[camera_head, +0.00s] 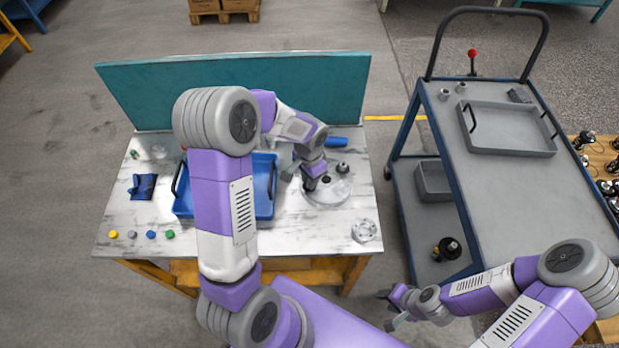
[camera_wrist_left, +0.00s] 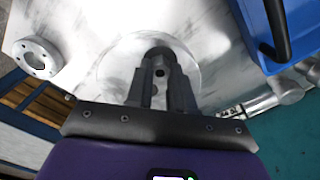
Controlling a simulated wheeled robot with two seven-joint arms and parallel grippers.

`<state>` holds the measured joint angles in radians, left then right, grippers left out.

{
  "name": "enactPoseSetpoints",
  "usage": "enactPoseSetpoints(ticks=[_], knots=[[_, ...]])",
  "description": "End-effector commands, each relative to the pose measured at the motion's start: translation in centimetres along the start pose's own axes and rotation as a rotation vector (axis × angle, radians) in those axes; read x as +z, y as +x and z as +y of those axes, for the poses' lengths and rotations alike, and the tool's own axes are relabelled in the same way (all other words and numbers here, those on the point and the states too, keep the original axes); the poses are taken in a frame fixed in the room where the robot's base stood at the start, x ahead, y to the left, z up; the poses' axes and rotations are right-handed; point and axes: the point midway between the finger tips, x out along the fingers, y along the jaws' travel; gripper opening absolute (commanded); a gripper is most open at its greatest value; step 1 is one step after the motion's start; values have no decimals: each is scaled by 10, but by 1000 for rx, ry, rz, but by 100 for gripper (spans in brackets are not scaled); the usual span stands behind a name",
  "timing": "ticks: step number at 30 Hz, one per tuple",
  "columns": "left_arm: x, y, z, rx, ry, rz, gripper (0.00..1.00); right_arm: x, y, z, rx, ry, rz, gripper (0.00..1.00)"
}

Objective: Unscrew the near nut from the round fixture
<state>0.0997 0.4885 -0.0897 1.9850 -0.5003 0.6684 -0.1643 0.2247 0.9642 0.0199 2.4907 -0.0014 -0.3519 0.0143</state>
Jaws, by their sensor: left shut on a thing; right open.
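The round fixture (camera_head: 327,197) is a pale grey disc lying on the right part of the worktable; it also shows in the left wrist view (camera_wrist_left: 112,70). My left gripper (camera_head: 311,186) points down over the near left part of the disc. In the left wrist view its two fingers (camera_wrist_left: 160,78) are shut on a small dark piece (camera_wrist_left: 160,71), which I take for the near nut; the fingers hide most of it. A dark piece stands near the disc's middle and another piece (camera_head: 342,168) on its far side. My right gripper (camera_head: 386,309) is open and empty, away from the table.
A blue tray (camera_head: 265,207) stands left of the fixture, partly behind my left arm. A flanged ring (camera_head: 364,230) lies at the table's front right. A teal panel (camera_head: 130,92) closes the back. A blue-framed cart (camera_head: 470,190) stands to the right.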

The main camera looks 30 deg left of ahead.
Motion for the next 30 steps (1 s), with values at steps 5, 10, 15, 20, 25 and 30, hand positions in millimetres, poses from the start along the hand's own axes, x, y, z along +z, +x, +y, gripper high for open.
enactPoseSetpoints(ticks=[5,10,15,20,25,30], knots=[[0,1,0,0,-189,-2,27,0,8,3,0,0,0,43],[0,0,0,0,-184,-1,36,0,7,3,0,0,0,43],[0,0,0,0,-183,0,36,0,7,3,0,0,0,43],[0,-1,0,0,-97,-1,36,0,4,1,0,0,0,43],[1,-3,0,1,167,-1,36,0,-6,-2,0,0,0,43],[0,-3,0,1,430,-1,36,1,-17,-6,0,0,0,43]])
